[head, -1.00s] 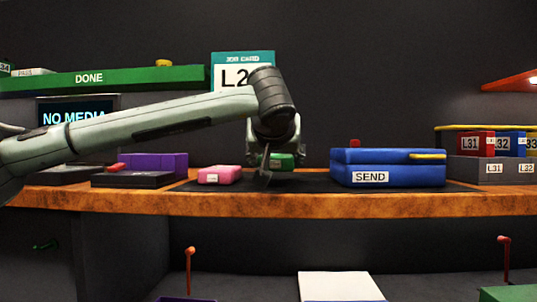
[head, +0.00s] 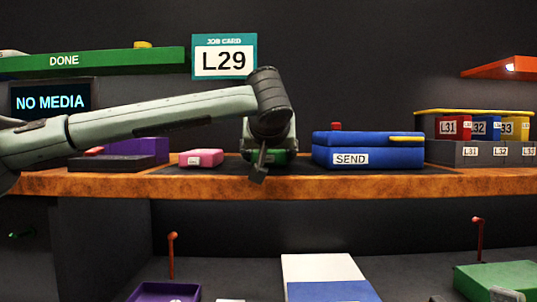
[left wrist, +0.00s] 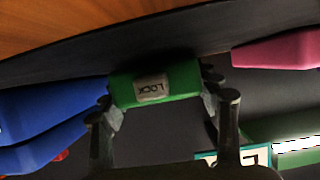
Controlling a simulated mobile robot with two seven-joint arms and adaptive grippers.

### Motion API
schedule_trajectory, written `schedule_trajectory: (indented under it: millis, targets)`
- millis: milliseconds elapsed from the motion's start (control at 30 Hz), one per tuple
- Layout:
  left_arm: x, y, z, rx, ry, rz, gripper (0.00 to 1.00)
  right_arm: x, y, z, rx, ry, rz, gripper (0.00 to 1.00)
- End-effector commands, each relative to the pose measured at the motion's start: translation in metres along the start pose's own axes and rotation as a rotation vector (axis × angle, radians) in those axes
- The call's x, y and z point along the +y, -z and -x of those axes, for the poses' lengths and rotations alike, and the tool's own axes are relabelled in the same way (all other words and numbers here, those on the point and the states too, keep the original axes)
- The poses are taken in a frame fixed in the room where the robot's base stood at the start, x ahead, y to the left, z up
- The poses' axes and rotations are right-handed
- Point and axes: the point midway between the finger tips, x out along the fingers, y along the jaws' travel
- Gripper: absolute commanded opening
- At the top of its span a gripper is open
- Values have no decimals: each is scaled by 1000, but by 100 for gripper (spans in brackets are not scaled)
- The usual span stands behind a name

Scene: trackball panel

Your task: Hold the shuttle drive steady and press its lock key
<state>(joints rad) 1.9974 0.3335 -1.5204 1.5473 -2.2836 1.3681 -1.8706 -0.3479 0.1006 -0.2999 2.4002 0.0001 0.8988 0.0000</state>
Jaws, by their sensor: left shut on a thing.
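The shuttle drive looks to be the green block (left wrist: 185,78) with a grey key marked LOCK (left wrist: 151,88), upside down in the left wrist view. In the head view the green drive (head: 277,158) stands on the dark mat (head: 303,168), mostly hidden behind my left gripper (head: 262,168). My left gripper is shut on the drive, one finger at each end in the left wrist view (left wrist: 158,98). The lock key shows uncovered between the fingers. My right gripper is in neither view.
A pink block (head: 201,158) lies left of the drive, and a blue SEND case (head: 368,148) stands to the right. A purple block (head: 137,147) is further left. Labelled coloured blocks (head: 485,128) stand in a grey rack at far right. The job card (head: 224,57) reads L29.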

Motion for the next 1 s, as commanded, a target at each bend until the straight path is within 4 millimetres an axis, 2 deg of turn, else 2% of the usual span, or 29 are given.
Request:
schedule_trajectory:
  millis: [467, 500, 667, 1000]
  targets:
    - [0, -5, -2, 2, 0, 0, 39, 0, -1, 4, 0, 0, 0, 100]
    - [0, -5, -2, 0, 0, 0, 65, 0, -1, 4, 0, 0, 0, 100]
    - [0, -5, -2, 0, 0, 0, 85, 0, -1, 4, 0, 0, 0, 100]
    - [0, -5, -1, 0, 0, 0, 86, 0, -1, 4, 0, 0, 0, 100]
